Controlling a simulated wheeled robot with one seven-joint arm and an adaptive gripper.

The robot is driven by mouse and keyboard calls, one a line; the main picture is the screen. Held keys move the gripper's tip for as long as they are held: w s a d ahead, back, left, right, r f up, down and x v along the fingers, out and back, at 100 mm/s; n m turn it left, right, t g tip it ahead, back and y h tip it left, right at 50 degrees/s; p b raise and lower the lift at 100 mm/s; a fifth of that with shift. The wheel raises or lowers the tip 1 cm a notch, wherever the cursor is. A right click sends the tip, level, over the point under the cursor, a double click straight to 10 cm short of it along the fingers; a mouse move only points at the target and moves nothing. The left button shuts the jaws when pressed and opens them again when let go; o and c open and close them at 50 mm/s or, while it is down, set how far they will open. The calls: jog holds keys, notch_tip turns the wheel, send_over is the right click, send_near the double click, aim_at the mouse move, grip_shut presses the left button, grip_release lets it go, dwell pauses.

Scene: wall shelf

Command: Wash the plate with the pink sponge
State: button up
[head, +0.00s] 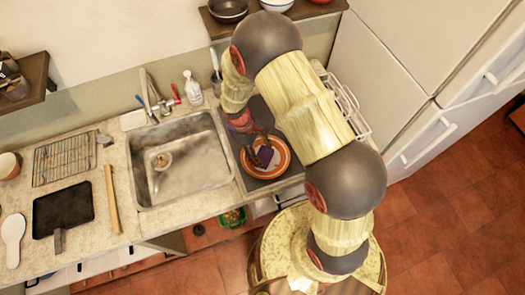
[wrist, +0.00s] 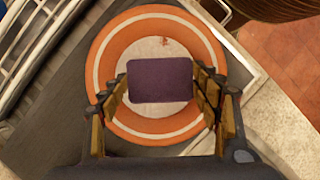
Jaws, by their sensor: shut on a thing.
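The plate (wrist: 102,65), orange with a white ring and a white middle, lies on a dark grey surface beside the sink. A small red stain shows on its middle near the far side. In the head view the plate (head: 283,160) is partly hidden by my arm. My gripper (wrist: 160,82) is shut on a purple sponge (wrist: 160,80) held over the middle of the plate. The sponge also shows in the head view (head: 265,156). I cannot tell whether it touches the plate. No clearly pink sponge shows.
A metal sink (head: 185,180) with a faucet (head: 153,95) is left of the plate. A white dish rack (head: 347,105) stands behind my arm. A soap bottle (head: 193,88) stands at the back.

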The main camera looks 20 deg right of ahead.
jog(key=shift+s+d, duration=0.25)
jog(key=shift+d, duration=0.05)
jog(key=shift+d, duration=0.25)
jog(key=shift+w, duration=0.2)
jog(key=shift+w+d, duration=0.1)
jog(key=shift+w, duration=0.2)
jog(key=shift+w+a, duration=0.25)
jog(key=shift+a, duration=0.1)
jog(key=shift+s+r+p, duration=0.2)
jog(key=shift+r+p, duration=1.05)
jog(key=shift+r, duration=0.55)
jog(key=shift+s+r+p, duration=0.2)
jog(key=shift+r+p, duration=1)
jog(key=shift+r, duration=0.6)
